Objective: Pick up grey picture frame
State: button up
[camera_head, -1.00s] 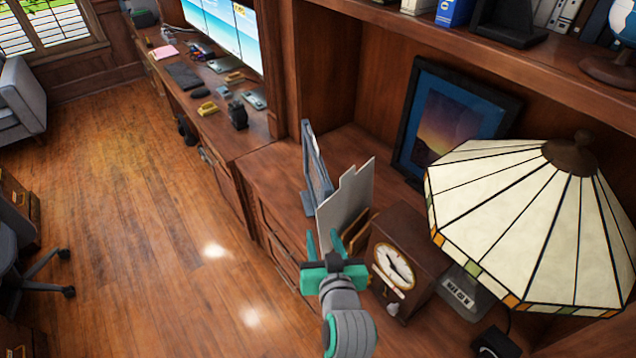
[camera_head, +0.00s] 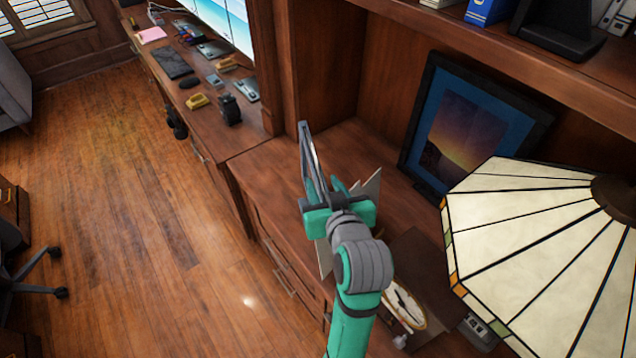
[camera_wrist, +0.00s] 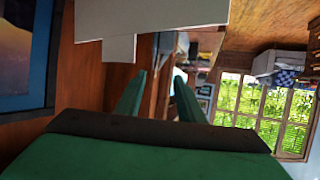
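The grey picture frame (camera_head: 308,158) stands on the wooden cabinet top in the head view, seen nearly edge-on. Its lower part is hidden by my gripper. My gripper (camera_head: 325,187) is at the frame's near, lower end, with its fingers pointing away along the cabinet. In the wrist view the two green fingers (camera_wrist: 158,92) are apart. I cannot tell whether the frame lies between them or whether they touch it.
A pale upright file holder (camera_head: 372,186) is close beside my gripper, partly hidden. A clock (camera_head: 405,305), a stained-glass lamp (camera_head: 545,235) and a dark-framed picture (camera_head: 465,130) stand to the right.

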aim_at(318, 165)
jog(key=x, duration=0.4)
jog(key=shift+r, duration=0.1)
jog(key=shift+w+d+f, duration=0.1)
jog(key=shift+w+f, duration=0.3)
jog(key=shift+w, duration=0.35)
jog(key=shift+x, duration=2.75)
jog(key=shift+d+r, duration=0.1)
jog(key=shift+d, duration=0.05)
grip_shut()
jog(key=shift+w, duration=0.15)
